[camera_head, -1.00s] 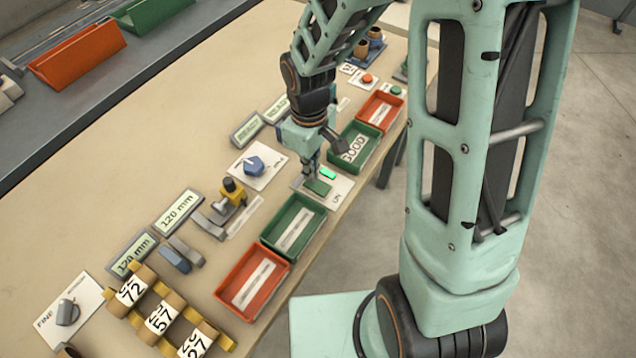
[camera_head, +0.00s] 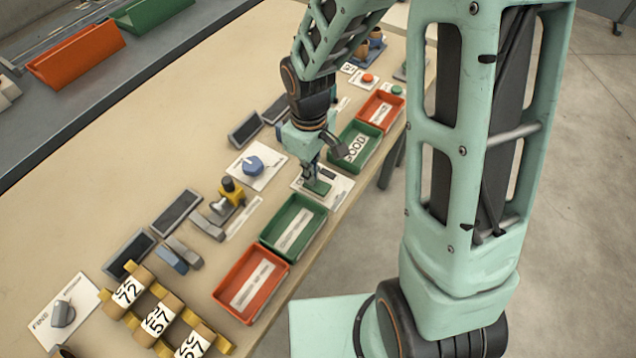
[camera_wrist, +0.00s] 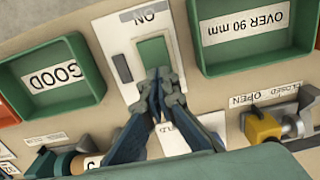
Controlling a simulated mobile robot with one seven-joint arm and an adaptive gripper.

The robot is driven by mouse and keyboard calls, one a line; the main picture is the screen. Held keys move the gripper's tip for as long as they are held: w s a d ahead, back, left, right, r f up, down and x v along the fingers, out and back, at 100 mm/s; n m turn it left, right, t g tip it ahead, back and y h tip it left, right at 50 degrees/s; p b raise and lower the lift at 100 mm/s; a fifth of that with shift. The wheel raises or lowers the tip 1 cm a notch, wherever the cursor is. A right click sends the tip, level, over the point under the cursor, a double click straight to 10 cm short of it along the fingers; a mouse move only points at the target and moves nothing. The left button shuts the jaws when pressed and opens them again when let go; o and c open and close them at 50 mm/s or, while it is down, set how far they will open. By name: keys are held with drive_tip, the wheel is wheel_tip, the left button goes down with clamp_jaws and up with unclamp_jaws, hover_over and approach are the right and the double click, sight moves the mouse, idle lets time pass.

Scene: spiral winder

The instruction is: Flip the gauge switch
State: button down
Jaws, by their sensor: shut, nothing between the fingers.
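The gauge switch is a green rocker (camera_head: 318,187) on a white plate (camera_head: 340,190) near the table's right edge. In the wrist view the rocker (camera_wrist: 152,52) sits below an upside-down ON label (camera_wrist: 147,14). A small lamp (camera_head: 328,174) beside it is dark. My gripper (camera_head: 309,178) is shut and empty, pointing down at the rocker. In the wrist view its fingertips (camera_wrist: 161,80) overlap the rocker's near end; I cannot tell whether they touch it. The gauge displays (camera_head: 177,212) (camera_head: 245,129) are blank and dark.
A green GOOD tray (camera_head: 373,143) and another green tray (camera_head: 318,211) flank the switch plate. An orange tray (camera_head: 284,283) lies nearer. A blue knob (camera_head: 254,165) and a yellow clamp (camera_head: 232,192) stand to the left.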

wheel_tip(320, 180, up, 7)
drive_tip(key=p, duration=0.6)
drive_tip(key=shift+r, duration=0.1)
idle(0.6)
